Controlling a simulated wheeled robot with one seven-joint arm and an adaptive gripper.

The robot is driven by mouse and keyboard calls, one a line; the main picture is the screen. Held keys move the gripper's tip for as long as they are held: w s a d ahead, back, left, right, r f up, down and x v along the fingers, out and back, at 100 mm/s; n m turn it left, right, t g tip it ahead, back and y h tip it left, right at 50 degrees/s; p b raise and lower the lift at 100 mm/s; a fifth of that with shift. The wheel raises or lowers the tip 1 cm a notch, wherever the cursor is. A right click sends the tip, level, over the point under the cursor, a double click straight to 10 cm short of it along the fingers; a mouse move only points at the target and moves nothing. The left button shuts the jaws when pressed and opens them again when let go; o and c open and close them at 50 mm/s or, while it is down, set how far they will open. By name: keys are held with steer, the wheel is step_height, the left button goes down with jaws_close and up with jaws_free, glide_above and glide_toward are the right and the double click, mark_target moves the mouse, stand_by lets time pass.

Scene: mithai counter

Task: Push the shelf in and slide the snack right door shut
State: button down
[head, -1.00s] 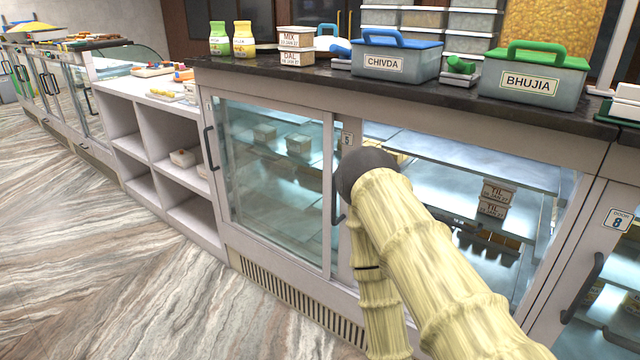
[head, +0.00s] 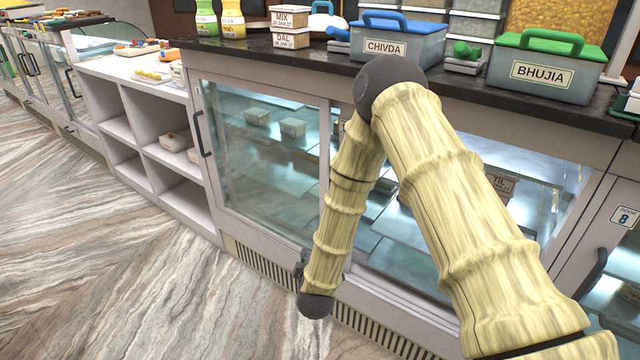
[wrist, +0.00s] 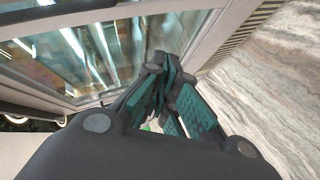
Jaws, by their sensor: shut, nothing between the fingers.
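The snack case has a left glass pane (head: 262,150) in a pale frame, with a dark handle (head: 203,133) at its left edge. The right bay (head: 540,205) shows an interior with a labelled box (head: 500,185); my arm covers its left part. I cannot tell how far the right door is slid or whether the shelf (head: 470,150) juts out. My gripper, mostly hidden behind my wrist in the head view, is low before the case. In the wrist view my gripper (wrist: 168,95) is shut and empty, near a framed glass pane (wrist: 90,50); contact is unclear.
On the dark counter stand the CHIVDA box (head: 398,48), the BHUJIA box (head: 540,72) and small MIX and DAL boxes (head: 290,28). White open shelving (head: 150,130) is at left. A door marked 8 (head: 622,217) is at right. The floor (head: 130,270) in front is clear.

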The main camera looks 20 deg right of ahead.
steer(key=w+d+r+n+t+h, duration=0.1)
steer(key=w+r+t+h, duration=0.1)
steer(key=w+r, duration=0.45)
steer(key=w+r+n+t+h, duration=0.1)
steer(key=w+r+h, duration=0.15)
steer(key=r, duration=0.65)
steer(key=w+d+p, duration=0.2)
steer(key=w+d, duration=0.4)
steer(key=shift+w+d+f+y+p, duration=0.25)
steer(key=shift+w+d+y+p, duration=0.1)
steer(key=shift+d+y+p, duration=0.1)
